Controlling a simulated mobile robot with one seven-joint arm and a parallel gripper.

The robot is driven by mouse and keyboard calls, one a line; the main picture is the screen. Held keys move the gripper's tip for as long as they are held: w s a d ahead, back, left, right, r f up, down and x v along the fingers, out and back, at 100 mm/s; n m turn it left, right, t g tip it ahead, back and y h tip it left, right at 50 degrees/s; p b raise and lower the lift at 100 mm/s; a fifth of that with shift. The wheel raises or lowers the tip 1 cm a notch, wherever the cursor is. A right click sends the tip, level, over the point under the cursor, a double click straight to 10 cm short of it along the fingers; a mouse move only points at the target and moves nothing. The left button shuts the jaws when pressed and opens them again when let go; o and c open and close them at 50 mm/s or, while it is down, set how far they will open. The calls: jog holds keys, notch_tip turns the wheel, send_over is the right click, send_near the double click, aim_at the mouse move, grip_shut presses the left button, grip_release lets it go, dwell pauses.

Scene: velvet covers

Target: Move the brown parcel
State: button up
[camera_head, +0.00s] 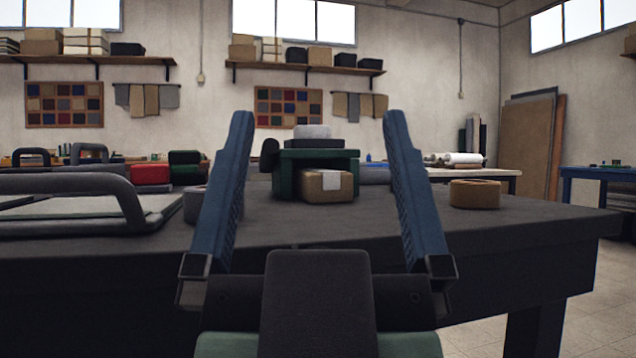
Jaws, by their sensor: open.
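The brown parcel (328,187) is a small box with a pale label on its top and front. It sits on the dark table, at the front of a green open-fronted holder (284,181), seemingly partly inside it; how far in is hidden. A light grey object (312,132) lies on top of the holder. My gripper (314,118) is open and empty, its two blue fingers wide apart. In the picture the parcel shows between the fingers, but it stands beyond them and I see no contact.
The dark table (480,226) has free room around a brown roll of tape (475,194) at right. A tray with a thick grey handle (75,200) stands at left. Red and dark green items (184,165) stand behind it. A dark rounded object (270,154) is left of the holder.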

notch_tip(320, 180, up, 28)
jog(key=p, duration=2.7)
jog(key=shift+f+p, duration=0.2)
jog(key=shift+p, duration=0.1)
jog(key=shift+c, duration=0.3)
